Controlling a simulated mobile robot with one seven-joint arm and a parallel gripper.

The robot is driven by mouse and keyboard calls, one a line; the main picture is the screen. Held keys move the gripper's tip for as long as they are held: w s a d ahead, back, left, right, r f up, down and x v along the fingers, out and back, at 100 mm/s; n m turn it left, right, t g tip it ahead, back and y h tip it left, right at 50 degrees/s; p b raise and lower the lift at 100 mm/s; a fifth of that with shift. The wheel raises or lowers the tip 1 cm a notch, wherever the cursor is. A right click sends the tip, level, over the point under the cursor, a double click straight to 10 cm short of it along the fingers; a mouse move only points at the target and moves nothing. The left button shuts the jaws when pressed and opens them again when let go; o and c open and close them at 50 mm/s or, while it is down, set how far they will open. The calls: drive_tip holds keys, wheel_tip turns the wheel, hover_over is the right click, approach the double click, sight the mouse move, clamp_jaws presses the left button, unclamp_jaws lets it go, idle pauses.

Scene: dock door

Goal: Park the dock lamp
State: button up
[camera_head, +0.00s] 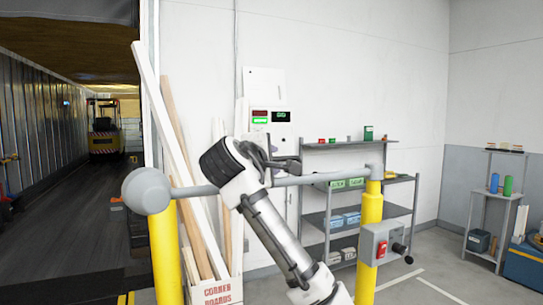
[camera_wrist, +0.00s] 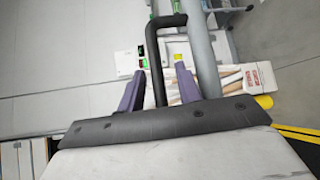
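The dock lamp's grey arm (camera_head: 315,179) runs level from a yellow post (camera_head: 370,225) on the right to a round grey head (camera_head: 146,190) on the left. In the wrist view, the grey tube (camera_wrist: 201,50) rises beside a black bent handle (camera_wrist: 153,60). My gripper (camera_head: 268,158) is at the middle of the lamp arm. In the wrist view my gripper (camera_wrist: 159,75) has its two purple fingers apart, one on each side of the handle, with gaps showing. The handle's lower end is hidden behind my gripper's dark edge.
A box of corner boards (camera_head: 223,291) with tall planks stands behind the arm. A control box (camera_head: 381,243) with a red button is on the right post. Another yellow post (camera_head: 165,260) stands below the lamp head. Shelves (camera_head: 345,145) line the wall; a trailer opening (camera_head: 70,190) is left.

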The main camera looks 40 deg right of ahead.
drive_tip(key=shift+c, duration=0.2)
clamp_jaws()
